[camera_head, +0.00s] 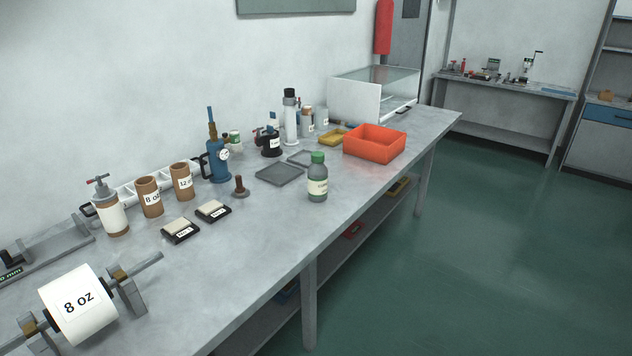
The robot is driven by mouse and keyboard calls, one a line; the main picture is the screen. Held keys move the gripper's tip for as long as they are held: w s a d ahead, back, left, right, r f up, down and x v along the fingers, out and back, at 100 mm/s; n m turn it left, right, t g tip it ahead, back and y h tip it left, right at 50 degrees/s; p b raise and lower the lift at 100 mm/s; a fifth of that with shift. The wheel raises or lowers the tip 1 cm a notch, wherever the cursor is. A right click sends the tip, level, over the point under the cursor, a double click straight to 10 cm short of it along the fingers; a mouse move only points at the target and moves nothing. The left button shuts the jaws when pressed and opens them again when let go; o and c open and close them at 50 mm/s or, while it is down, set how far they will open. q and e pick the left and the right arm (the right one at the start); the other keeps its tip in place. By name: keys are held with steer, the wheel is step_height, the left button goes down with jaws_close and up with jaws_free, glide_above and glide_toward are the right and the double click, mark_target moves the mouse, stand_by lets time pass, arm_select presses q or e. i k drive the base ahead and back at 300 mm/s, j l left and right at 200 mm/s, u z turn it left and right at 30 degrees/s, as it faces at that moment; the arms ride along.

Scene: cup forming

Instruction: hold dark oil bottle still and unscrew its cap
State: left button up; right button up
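A dark grey bottle (317,186) with a pale label stands upright on the grey workbench (262,232), near its front edge. Its green cap (318,157) sits on top of it. The label's print is too small to read. Neither of my grippers shows in the head view, and nothing is touching the bottle.
A red-orange bin (375,143) stands right of the bottle, with a dark flat tray (279,174) to its left. A blue pump-like tool (217,160) and brown cups (150,197) stand further left. A paper roll (77,304) is at front left. The bench in front of the bottle is clear.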

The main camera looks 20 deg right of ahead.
mark_target(317, 172)
steer(key=i+l+u, duration=0.1)
steer(key=l+u, duration=0.15)
steer(key=u, duration=0.2)
steer(key=l+u, duration=0.2)
steer(key=u, duration=0.25)
steer(key=l+u, duration=0.15)
steer(key=l, duration=0.4)
steer(key=l+u, duration=0.2)
steer(key=l, duration=0.35)
steer(key=k+l+u, duration=0.15)
steer(key=l, duration=0.4)
steer(key=l+u, duration=0.15)
steer(key=l, duration=0.4)
